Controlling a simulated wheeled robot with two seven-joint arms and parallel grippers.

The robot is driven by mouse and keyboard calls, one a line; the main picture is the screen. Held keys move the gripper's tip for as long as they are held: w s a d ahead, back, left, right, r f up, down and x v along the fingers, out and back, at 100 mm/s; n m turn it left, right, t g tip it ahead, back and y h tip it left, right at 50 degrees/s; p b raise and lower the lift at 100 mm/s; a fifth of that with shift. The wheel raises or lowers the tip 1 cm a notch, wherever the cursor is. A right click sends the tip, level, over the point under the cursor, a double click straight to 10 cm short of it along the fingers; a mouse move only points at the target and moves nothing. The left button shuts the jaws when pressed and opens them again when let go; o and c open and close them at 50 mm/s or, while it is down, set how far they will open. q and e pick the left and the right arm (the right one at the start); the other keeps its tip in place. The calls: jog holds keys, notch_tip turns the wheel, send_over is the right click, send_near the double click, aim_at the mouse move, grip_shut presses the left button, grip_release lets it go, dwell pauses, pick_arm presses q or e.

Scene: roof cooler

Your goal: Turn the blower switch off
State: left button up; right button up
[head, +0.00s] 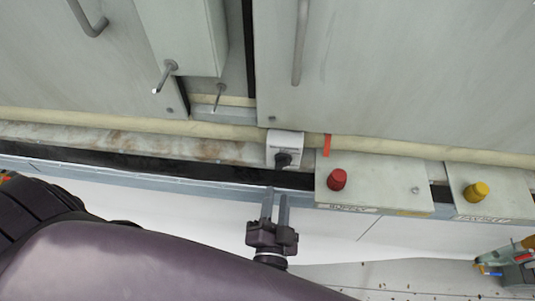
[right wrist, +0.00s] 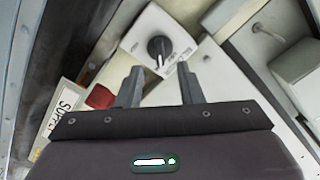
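A small white switch box (head: 284,138) with a black rotary knob (head: 283,159) sits on the ledge below the grey panels. In the right wrist view the knob (right wrist: 159,48) shows a pale pointer mark toward the lower side, beside print too small to read. My right gripper (head: 275,205) is open and empty just in front of the box, apart from the knob. In the right wrist view its two fingers (right wrist: 159,88) point toward the box, with the knob beyond the gap between them. My left gripper is not in view.
Right of the switch, a grey box (head: 373,180) carries a red knob (head: 337,179); another has a yellow knob (head: 475,192). A small red tab (head: 326,145) hangs beside the switch box. Metal handles (head: 300,45) stick out from the panels above.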

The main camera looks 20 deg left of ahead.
aim_at(282, 169)
jog(key=shift+d+x, duration=0.1)
jog(key=shift+x, duration=1.7)
jog(key=shift+d+x, duration=0.15)
jog(key=shift+x, duration=1.6)
jog(key=shift+w+r, duration=0.1)
grip_shut()
